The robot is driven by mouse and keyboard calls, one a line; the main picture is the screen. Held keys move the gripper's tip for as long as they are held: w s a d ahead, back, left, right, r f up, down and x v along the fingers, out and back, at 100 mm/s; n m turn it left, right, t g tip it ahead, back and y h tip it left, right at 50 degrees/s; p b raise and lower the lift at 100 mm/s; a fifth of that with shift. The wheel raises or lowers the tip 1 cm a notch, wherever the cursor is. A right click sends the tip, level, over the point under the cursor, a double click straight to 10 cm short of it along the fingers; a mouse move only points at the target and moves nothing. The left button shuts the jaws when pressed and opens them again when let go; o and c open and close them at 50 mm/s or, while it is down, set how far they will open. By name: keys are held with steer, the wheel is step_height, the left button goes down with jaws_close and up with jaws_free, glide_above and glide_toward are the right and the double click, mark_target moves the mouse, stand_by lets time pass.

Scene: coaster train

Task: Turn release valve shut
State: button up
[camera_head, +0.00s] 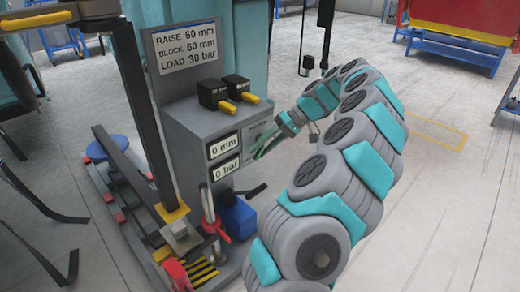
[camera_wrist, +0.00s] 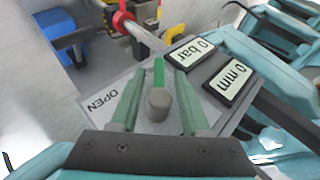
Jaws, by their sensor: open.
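The release valve has a green lever (camera_wrist: 159,72) and a round grey hub (camera_wrist: 159,104), on a pale plate (camera_wrist: 127,85) marked OPEN. In the wrist view the lever points up the picture, away from the gripper's base. My gripper (camera_wrist: 157,100) is open, with one finger on each side of the valve and gaps between them and the hub. In the head view my gripper (camera_head: 266,143) is at the right part of the grey console's (camera_head: 188,132) front, where fingers and arm hide most of the valve.
Displays read 0 mm (camera_head: 223,146) and 0 bar (camera_head: 226,168) beside the plate. Two black switch boxes with yellow levers (camera_head: 228,106) top the console under a sign (camera_head: 185,47). A blue pump unit (camera_head: 238,216) with a black handle stands below. Open floor lies right.

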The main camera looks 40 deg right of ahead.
mark_target(268, 143)
steer(key=v, duration=0.4)
steer(key=shift+s+d+r, duration=0.1)
steer(key=shift+d+r, duration=0.05)
steer(key=shift+d, duration=0.1)
steer(key=p+v, duration=0.2)
steer(key=shift+s+d+r, duration=0.15)
steer(key=shift+d+r, duration=0.05)
steer(key=shift+d, duration=0.1)
stand_by(0.4)
